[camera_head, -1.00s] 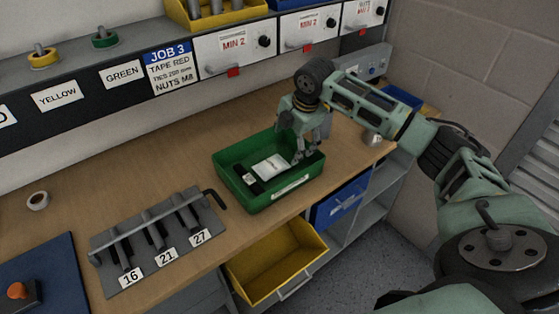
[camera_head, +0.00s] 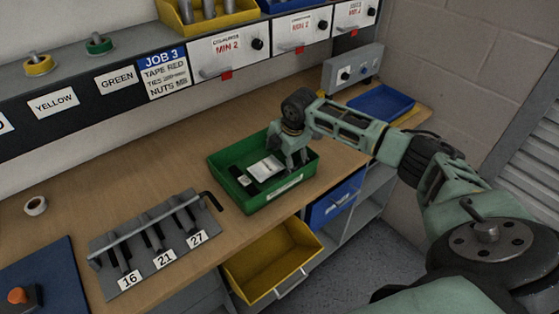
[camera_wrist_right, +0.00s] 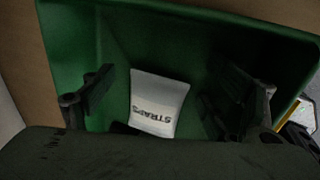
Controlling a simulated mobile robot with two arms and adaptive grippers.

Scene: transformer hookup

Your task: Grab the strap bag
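The strap bag (camera_head: 266,168) is a small white packet lying in the green tray (camera_head: 232,194) on the bench. In the right wrist view the bag (camera_wrist_right: 158,102) shows the word STRAPS and lies between the two fingers, apart from both. My right gripper (camera_head: 288,163) reaches down into the tray at the right side of the bag. In the right wrist view the gripper (camera_wrist_right: 165,98) is open and empty, with the green tray (camera_wrist_right: 140,22) around its fingers. My left gripper is not in view.
A dark item (camera_head: 243,181) lies in the tray left of the bag. A rack (camera_head: 158,235) with 16, 21 and 27 labels stands to the left. A blue tray (camera_head: 382,103) lies behind my right arm. A yellow bin (camera_head: 272,262) sits below the bench edge.

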